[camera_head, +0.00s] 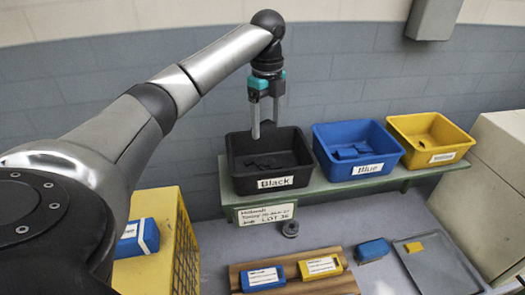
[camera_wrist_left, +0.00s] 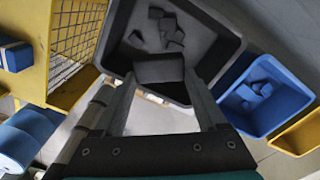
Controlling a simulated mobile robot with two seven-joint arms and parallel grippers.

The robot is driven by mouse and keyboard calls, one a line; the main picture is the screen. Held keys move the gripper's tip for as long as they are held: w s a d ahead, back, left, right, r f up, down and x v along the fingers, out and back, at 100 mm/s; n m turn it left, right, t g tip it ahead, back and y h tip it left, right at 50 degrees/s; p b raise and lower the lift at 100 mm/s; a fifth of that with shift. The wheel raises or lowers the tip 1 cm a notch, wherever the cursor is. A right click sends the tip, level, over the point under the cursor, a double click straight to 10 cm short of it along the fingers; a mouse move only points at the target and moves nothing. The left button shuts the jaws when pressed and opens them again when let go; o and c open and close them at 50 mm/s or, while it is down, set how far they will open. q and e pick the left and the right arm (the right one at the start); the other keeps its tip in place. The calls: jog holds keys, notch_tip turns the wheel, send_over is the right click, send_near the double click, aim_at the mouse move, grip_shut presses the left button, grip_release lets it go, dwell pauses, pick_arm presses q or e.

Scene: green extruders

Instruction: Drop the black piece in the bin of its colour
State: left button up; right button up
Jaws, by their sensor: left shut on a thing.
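My left gripper (camera_head: 265,132) hangs above the black bin (camera_head: 282,182), fingers pointing down, near the bin's back left part. In the left wrist view the fingertips are shut on a black piece (camera_wrist_left: 158,68), seen against the black bin's inside (camera_wrist_left: 195,48). The held piece is hard to make out against the dark bin in the head view. The black bin carries a "Black" label and has several black pieces (camera_head: 262,164) on its floor. My right gripper is not in view.
The blue bin (camera_head: 380,172) and yellow bin (camera_head: 458,152) stand right of the black bin on a green shelf (camera_head: 332,189). Below are a wooden board (camera_head: 292,283) with labelled blocks, a blue piece (camera_head: 373,250) and a grey tray (camera_head: 450,272). A yellow crate (camera_head: 187,248) stands left.

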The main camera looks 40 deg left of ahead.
aim_at(266, 135)
pick_arm(q)
jog(key=shift+s+f, duration=0.1)
jog(key=shift+f, duration=0.5)
notch_tip(266, 135, down, 4)
jog(key=shift+d+r, duration=0.1)
jog(key=shift+f, duration=0.45)
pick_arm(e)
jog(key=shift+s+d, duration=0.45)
pick_arm(q)
jog(key=o, duration=1.3)
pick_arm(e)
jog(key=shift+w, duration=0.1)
pick_arm(q)
notch_tip(266, 135, up, 15)
jog(key=shift+r, duration=0.15)
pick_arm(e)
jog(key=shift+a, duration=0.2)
